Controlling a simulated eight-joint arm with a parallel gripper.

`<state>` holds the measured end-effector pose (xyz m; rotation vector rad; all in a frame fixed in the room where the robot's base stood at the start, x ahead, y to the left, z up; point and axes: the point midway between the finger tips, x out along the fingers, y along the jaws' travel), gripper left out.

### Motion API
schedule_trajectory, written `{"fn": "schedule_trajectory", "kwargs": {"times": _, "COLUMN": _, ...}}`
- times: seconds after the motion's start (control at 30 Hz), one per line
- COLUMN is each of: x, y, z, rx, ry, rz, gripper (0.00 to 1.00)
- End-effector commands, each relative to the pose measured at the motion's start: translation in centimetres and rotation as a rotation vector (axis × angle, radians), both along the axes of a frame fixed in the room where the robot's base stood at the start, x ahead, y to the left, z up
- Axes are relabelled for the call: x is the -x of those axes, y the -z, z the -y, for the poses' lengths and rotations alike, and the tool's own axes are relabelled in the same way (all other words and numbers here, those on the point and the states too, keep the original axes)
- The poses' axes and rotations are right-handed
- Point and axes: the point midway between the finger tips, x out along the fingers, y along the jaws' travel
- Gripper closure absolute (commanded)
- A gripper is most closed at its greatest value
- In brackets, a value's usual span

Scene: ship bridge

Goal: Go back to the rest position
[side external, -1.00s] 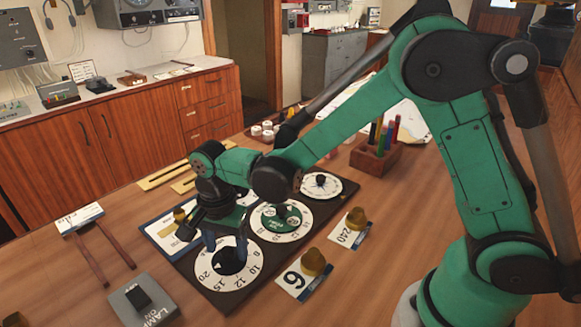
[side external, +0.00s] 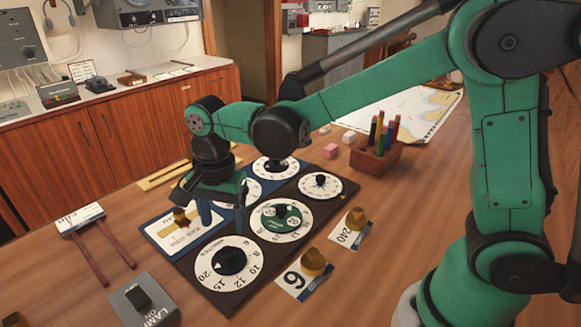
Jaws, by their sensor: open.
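My gripper (side external: 222,218) is open and empty. It points down above the dial board (side external: 215,303), over the gap between the dials and the blue-bordered card. Its fingers stand apart, and nothing is between them. The board carries several white dials with black knobs. The near dial (side external: 207,277) is fully visible, as are the green-centred dial (side external: 299,229) and the small dial at the right (side external: 335,187). My gripper and wrist partly hide the dials at the back left.
A wooden pen holder (side external: 376,160) stands behind the board, before a chart (side external: 432,103). Brass weights sit on the "9" card (side external: 289,287) and "240" card (side external: 346,235). A grey lamp switch box (side external: 143,300) stands front left. Bare table lies at the right.

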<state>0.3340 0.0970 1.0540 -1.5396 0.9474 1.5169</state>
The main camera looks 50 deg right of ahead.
Motion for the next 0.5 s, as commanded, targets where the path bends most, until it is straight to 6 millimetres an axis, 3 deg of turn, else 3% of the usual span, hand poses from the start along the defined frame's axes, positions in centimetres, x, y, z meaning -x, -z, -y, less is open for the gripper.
{"fn": "schedule_trajectory", "kwargs": {"times": 0.3, "x": 3.2, "y": -4.3, "z": 4.9, "rx": 0.032, "ry": -0.466, "rz": 0.265, "gripper": 0.37}}
{"fn": "schedule_trajectory", "kwargs": {"times": 0.5, "x": 5.9, "y": -5.3, "z": 7.9, "rx": 0.177, "ry": -0.809, "rz": 0.441, "gripper": 0.37}}
